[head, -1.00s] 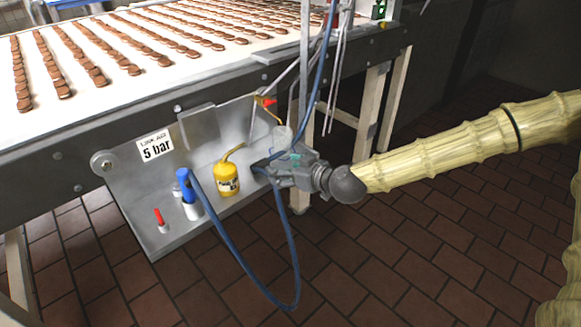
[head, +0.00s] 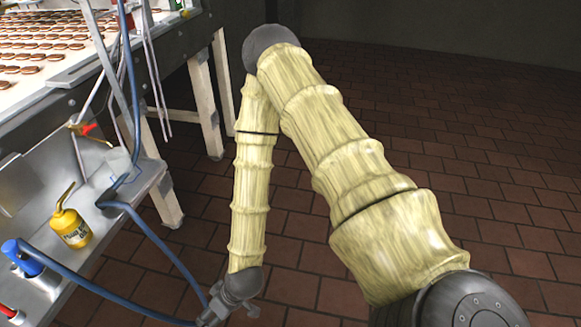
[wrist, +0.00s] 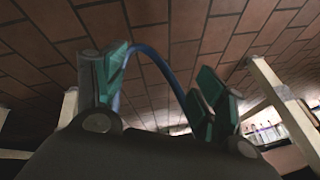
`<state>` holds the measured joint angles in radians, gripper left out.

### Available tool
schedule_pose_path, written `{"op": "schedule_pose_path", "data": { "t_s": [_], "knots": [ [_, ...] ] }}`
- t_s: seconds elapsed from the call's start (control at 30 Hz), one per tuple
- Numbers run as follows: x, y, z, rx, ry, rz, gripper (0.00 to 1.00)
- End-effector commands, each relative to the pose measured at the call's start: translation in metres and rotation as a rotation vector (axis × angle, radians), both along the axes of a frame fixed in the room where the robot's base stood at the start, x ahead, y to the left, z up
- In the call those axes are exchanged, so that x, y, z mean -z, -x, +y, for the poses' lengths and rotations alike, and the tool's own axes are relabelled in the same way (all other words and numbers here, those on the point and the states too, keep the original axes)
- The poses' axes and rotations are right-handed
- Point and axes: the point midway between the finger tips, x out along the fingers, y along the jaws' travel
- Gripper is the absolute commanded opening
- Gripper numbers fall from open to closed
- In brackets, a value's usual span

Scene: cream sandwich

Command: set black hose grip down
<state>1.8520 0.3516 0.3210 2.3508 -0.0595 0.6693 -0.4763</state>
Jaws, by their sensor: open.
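My gripper (head: 215,308) is low at the bottom of the head view, out to the right of the metal tray, partly cut by the frame edge. In the wrist view its green-padded jaws (wrist: 158,85) stand apart with nothing held between them. The blue hose (head: 160,248) runs from the tray's right end down toward my gripper; in the wrist view it arcs beyond the jaws (wrist: 158,58). Whether it touches my gripper I cannot tell. A dark bend (head: 116,206) lies at the tray's right end; I cannot tell surely whether it is the black hose grip.
The metal tray (head: 40,200) holds a yellow oil can (head: 72,228), a blue-capped cylinder (head: 24,258) and a red-topped item (head: 8,311). A conveyor (head: 75,70) with brown biscuits is behind. White legs (head: 204,95) stand beside it. The tiled floor (head: 500,190) at right is clear.

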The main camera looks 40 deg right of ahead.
Motion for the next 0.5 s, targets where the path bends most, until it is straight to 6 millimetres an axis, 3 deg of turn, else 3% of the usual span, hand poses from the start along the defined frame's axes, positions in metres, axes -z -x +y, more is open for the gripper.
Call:
{"op": "schedule_pose_path", "data": {
  "t_s": [0.03,0.2,0.33,0.5],
  "knots": [
    [0.014,0.023,-0.011,0.015,0.033,0.051,0.71],
    [0.044,0.090,-0.058,0.112,0.148,0.201,0.71],
    [0.054,0.127,-0.094,0.185,0.235,0.277,0.71],
    [0.057,0.153,-0.125,0.251,0.309,0.325,0.71]
  ]
}}
